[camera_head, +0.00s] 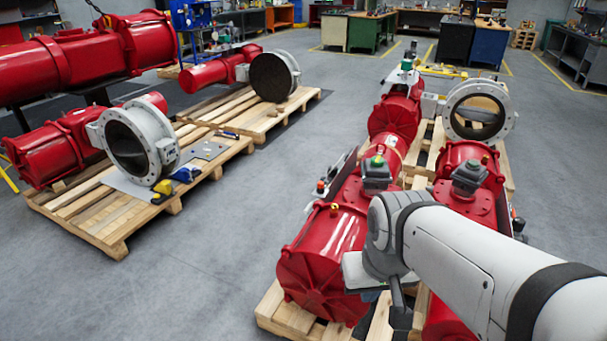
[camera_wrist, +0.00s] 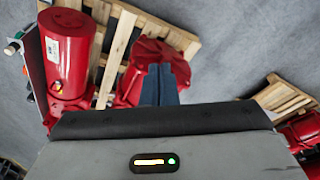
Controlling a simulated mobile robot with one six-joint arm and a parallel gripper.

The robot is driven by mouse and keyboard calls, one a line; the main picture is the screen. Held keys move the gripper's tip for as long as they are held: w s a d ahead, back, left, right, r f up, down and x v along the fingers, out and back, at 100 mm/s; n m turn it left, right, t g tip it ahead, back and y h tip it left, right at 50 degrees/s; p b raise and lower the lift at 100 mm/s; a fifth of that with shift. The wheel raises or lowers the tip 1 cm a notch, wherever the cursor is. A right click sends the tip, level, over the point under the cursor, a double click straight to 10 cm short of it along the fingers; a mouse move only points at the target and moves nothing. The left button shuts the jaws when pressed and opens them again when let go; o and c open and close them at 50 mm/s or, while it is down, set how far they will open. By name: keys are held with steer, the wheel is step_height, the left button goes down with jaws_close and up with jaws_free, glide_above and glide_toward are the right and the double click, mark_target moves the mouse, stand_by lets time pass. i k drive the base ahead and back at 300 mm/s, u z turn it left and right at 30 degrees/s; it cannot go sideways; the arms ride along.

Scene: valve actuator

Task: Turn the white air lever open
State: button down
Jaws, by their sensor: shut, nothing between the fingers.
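I cannot pick out the white air lever in either view. Red valve actuators (camera_head: 325,250) lie on a pallet in front of me in the head view. One carries a grey box with a green top (camera_head: 376,172). My gripper (camera_wrist: 160,72) shows in the wrist view as two blue-grey fingers, shut together and empty. Behind the fingertips is a rounded red actuator end (camera_wrist: 150,54). I cannot tell the gap between them. In the head view my arm and wrist hide part of the right-hand actuator and the near pallet.
A wooden pallet (camera_head: 290,312) is under the near actuators. A second pallet (camera_head: 110,225) at left holds a red actuator with a grey ring valve (camera_head: 138,142). Clear grey floor (camera_head: 220,265) lies between. Workbenches (camera_head: 372,32) stand far back.

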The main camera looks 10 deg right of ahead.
mark_target(310, 205)
steer(key=u, duration=1.8)
steer(key=i, duration=3.05)
steer(key=z, duration=2.7)
